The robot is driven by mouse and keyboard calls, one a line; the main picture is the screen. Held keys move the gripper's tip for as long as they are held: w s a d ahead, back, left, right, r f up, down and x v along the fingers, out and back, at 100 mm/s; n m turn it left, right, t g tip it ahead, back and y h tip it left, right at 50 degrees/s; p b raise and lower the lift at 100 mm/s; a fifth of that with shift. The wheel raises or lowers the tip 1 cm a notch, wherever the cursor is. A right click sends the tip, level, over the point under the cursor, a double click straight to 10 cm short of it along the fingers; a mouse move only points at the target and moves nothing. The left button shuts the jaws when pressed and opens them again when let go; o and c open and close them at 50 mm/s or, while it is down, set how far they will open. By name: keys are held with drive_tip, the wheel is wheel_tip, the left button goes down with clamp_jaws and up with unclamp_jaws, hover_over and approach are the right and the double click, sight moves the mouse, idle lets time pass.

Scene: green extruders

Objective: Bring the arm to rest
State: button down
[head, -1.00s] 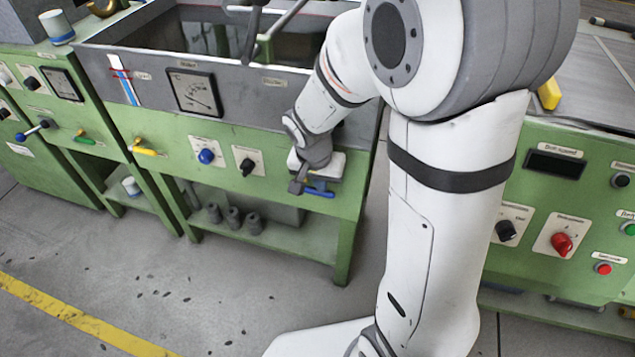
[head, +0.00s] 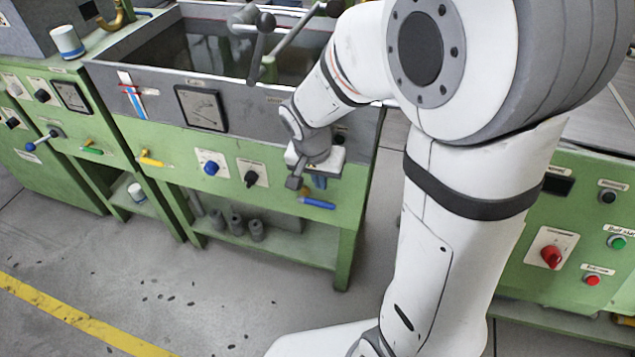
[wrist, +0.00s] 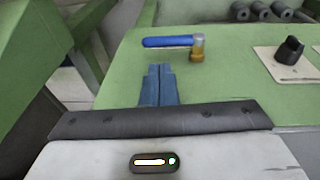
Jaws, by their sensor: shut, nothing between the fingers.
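My gripper (wrist: 159,85) shows in the wrist view as two blue-grey fingers shut together with nothing between them. In the head view my gripper (head: 319,182) is partly hidden by the wrist, in front of the green panel at its right end. A blue-handled valve lever (wrist: 168,41) with a brass stem lies just beyond the fingertips in the wrist view, apart from them. The same blue lever (head: 317,203) shows below my gripper in the head view.
The green machine (head: 225,135) carries a blue knob (head: 211,168), a black knob (head: 251,178) and a yellow lever (head: 150,160). Grey cylinders (head: 236,224) stand on its lower shelf. Another green cabinet (head: 530,235) stands right of my arm.

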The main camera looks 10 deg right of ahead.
drive_tip(key=d+p+v, duration=0.1)
drive_tip(key=v, duration=0.7)
drive_tip(key=shift+s+a+r+p, duration=0.2)
drive_tip(key=shift+a+r+p, duration=0.1)
drive_tip(key=shift+p, duration=0.05)
drive_tip(key=s+d+r+n+y+p, duration=0.1)
drive_tip(key=s+d+r+n+p, duration=0.1)
drive_tip(key=s+r+p, duration=0.4)
drive_tip(key=s+d+r+n+t+p, duration=0.1)
drive_tip(key=s+d+r+n+p, duration=0.2)
drive_tip(key=s+r+p, duration=0.3)
wheel_tip(320, 180, up, 8)
drive_tip(key=d+p, duration=0.1)
drive_tip(key=p, duration=0.3)
drive_tip(key=shift+s+y+p, duration=0.2)
drive_tip(key=shift+y+p, duration=0.1)
drive_tip(key=shift+y, duration=0.1)
drive_tip(key=shift+s, duration=0.1)
